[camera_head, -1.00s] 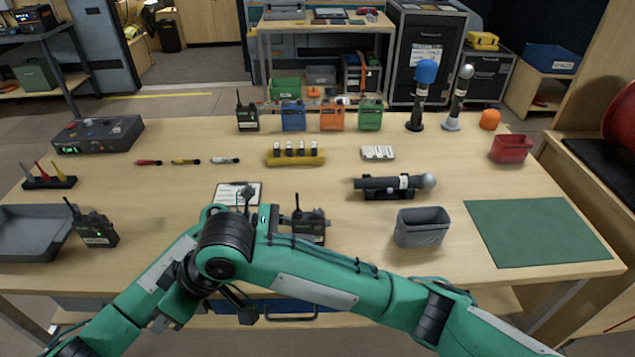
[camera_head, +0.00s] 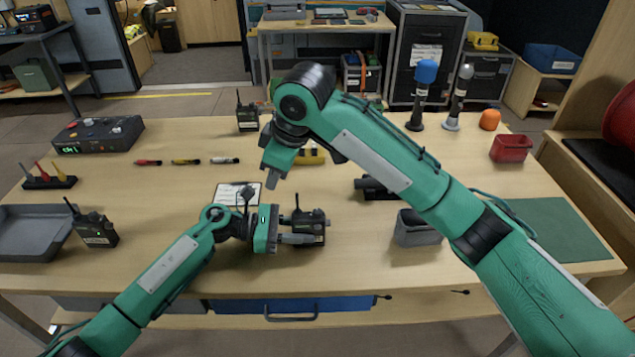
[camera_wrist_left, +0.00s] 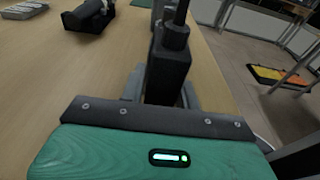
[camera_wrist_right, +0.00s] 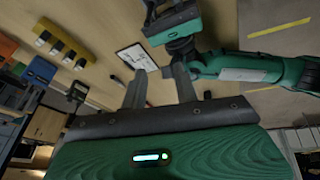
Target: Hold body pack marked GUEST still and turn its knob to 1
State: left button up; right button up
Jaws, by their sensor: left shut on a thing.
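A black body pack (camera_head: 312,222) stands upright near the table's front; its label is too small to read. My left gripper (camera_head: 300,239) is shut on it from the left. The left wrist view shows the pack (camera_wrist_left: 168,72) between the fingers, with a dark knob and antenna stub (camera_wrist_left: 175,35) on top. My right gripper (camera_head: 272,178) is raised above the table, behind and left of the held pack, pointing down. In the right wrist view its fingers (camera_wrist_right: 160,88) are apart with nothing between them.
Other body packs stand at the left (camera_head: 97,230) and back (camera_head: 247,115). A printed card (camera_head: 228,190) lies behind my left gripper. A grey bin (camera_head: 412,230) and green mat (camera_head: 545,230) are to the right. My right arm hides part of the table.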

aim_at(318, 210)
jog(key=d+f+n+g+h, duration=0.1)
jog(key=d, duration=0.1)
jog(key=d+f+n+g+h, duration=0.1)
jog(key=d, duration=0.2)
jog(key=d+f+n+h, duration=0.1)
jog(key=d+f, duration=0.1)
jog(key=shift+w+d+n+g, duration=0.25)
jog(key=shift+n+g, duration=0.15)
jog(key=shift+f, duration=2.85)
jog(key=m, duration=0.5)
jog(key=shift+f+m, duration=0.1)
jog(key=shift+m, duration=1.1)
jog(key=m, duration=0.5)
jog(key=shift+m, duration=0.3)
jog(key=c, duration=0.6)
